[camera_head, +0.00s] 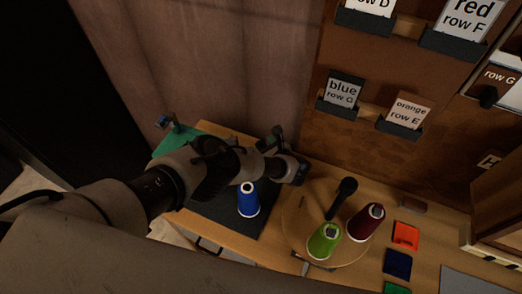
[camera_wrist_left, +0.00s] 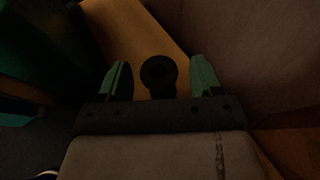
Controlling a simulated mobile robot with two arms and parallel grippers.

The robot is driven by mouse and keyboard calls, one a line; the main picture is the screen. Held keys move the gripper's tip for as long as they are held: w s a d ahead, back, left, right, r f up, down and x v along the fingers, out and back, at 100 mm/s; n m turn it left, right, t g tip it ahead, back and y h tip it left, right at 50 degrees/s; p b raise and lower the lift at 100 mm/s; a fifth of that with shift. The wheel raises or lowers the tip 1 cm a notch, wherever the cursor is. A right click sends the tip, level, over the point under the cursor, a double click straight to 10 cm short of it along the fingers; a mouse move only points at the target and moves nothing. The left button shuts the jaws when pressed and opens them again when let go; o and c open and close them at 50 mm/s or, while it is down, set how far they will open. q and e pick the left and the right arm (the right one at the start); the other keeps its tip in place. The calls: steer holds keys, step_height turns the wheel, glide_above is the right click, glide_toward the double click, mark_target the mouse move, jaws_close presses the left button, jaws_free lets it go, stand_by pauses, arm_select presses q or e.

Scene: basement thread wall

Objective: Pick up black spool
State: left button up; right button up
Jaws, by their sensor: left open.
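A black spool (camera_wrist_left: 158,74) shows in the left wrist view as a dark round top with a hole, standing on a wooden surface. My left gripper (camera_wrist_left: 160,82) is open, with one green-and-black finger on each side of the spool. A gap shows on both sides, and I see no contact. In the head view my left gripper (camera_head: 282,155) is over the back of the table near the wall. I cannot make out the black spool there; the gripper and arm seem to hide it. My right gripper is not in view.
A blue spool (camera_head: 248,199) stands on a dark mat. A round wooden board (camera_head: 295,225) carries a green spool (camera_head: 324,240), a dark red spool (camera_head: 366,222) and a black knobbed post (camera_head: 342,197). Coloured squares (camera_head: 405,236) lie right. Labelled holders (camera_head: 341,92) hang on the wall panel.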

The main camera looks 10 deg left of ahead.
arm_select(q)
steer(key=shift+c, duration=0.5)
steer(key=c, duration=0.9)
steer(key=shift+r+p, duration=0.35)
steer(key=shift+r, duration=0.3)
step_height(320, 180, up, 9)
steer(key=shift+f+p, duration=0.15)
steer(key=shift+p, duration=0.4)
